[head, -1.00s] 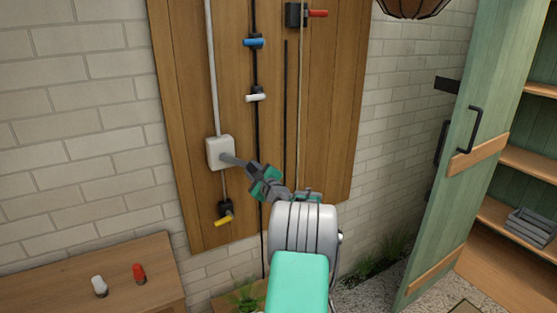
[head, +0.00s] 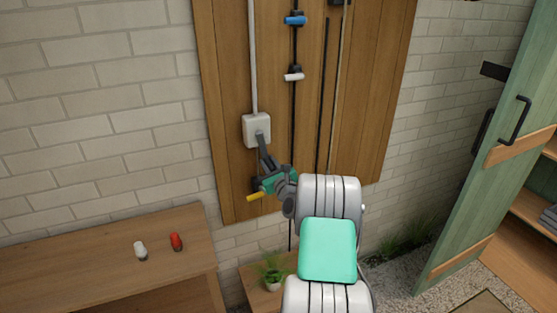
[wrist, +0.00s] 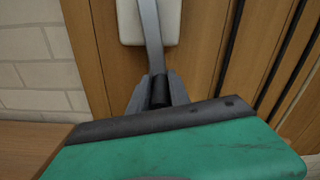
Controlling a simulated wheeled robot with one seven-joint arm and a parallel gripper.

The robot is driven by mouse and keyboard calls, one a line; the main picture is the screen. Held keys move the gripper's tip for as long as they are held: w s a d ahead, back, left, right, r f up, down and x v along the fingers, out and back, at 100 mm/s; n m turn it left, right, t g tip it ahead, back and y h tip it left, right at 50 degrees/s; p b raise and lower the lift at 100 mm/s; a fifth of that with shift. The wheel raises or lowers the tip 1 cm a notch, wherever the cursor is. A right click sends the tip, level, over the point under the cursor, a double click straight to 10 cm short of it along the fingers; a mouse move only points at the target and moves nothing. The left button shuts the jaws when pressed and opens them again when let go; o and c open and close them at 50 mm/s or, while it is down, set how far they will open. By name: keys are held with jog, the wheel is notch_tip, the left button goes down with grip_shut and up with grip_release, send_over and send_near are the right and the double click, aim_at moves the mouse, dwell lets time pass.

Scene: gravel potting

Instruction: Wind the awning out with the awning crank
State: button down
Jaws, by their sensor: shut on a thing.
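The awning crank (head: 264,146) is a dark grey arm on a white box (head: 257,128) fixed to the wooden wall panel. A white pipe runs up from the box. In the head view the crank arm points down and slightly right. In the wrist view the crank (wrist: 151,35) runs from the white box (wrist: 131,25) down to a black grip (wrist: 160,90). My gripper (head: 272,168) is below the box, shut on the crank's black grip; its fingers (wrist: 158,95) stand on both sides of it. The awning itself is not in view.
A yellow-handled valve (head: 257,196) sits close beside my gripper. White (head: 293,77) and blue (head: 295,20) handles are above right. A wooden table (head: 80,255) at lower left bears a white (head: 140,250) and a red (head: 176,241) piece. A green door (head: 490,150) stands right.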

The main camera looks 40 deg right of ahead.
jog(key=shift+w+a, duration=0.25)
jog(key=shift+a, duration=0.4)
jog(key=shift+w+a, duration=0.2)
jog(key=shift+a, duration=0.45)
jog(key=c, duration=1.2)
grip_release()
jog(key=shift+a, duration=0.15)
jog(key=shift+c, duration=0.2)
jog(key=b+v, duration=0.1)
jog(key=v, duration=0.6)
jog(key=shift+s+b, duration=0.3)
jog(key=shift+s, duration=0.15)
